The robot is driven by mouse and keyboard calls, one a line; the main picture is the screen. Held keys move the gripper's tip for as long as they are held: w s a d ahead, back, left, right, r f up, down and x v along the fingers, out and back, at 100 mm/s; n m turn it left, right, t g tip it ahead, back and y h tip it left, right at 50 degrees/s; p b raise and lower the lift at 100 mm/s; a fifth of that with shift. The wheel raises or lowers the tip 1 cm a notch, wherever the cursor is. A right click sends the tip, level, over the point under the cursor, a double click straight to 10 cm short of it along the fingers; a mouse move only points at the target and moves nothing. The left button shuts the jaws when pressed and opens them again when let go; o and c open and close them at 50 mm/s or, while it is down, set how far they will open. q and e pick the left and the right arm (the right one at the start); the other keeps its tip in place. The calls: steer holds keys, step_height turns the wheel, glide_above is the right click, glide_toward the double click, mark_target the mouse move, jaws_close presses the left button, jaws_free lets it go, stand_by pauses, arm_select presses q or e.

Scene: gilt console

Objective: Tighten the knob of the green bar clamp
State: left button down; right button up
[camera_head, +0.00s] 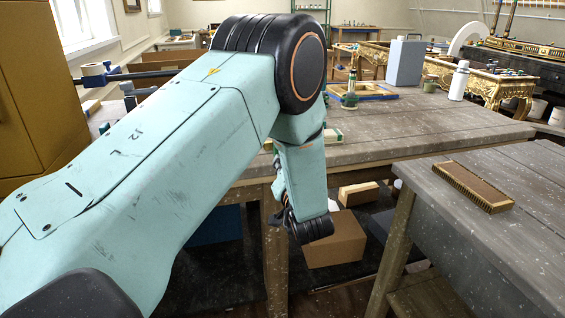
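My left arm comes in from the left and covers much of the picture. Its gripper (285,215) hangs low in front of the workbench's near edge, dark and mostly hidden by the wrist; whether it is open or shut does not show. On the workbench (400,128), a small upright green thing (350,92) stands by a blue-and-wood frame (372,91); I cannot tell whether it is the green bar clamp. No clamp knob can be made out. My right gripper is not in view.
A grey side table (510,215) at right holds a wooden brush-like block (472,188). A blue-grey box (405,62) and a white bottle (459,80) stand at the workbench's back. A cardboard box (335,242) sits below. The workbench's right part is clear.

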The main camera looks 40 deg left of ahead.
arm_select(q)
steer(key=shift+s+a+r+p, duration=0.1)
steer(key=shift+a+r+p, duration=0.1)
steer(key=shift+r+p, duration=0.2)
steer(key=shift+s+f, duration=0.1)
steer(key=shift+f, duration=0.05)
steer(key=p+v, duration=0.2)
steer(key=v, duration=0.4)
steer(key=shift+s+f, duration=0.2)
steer(key=shift+f, duration=0.1)
steer(key=shift+a, duration=0.1)
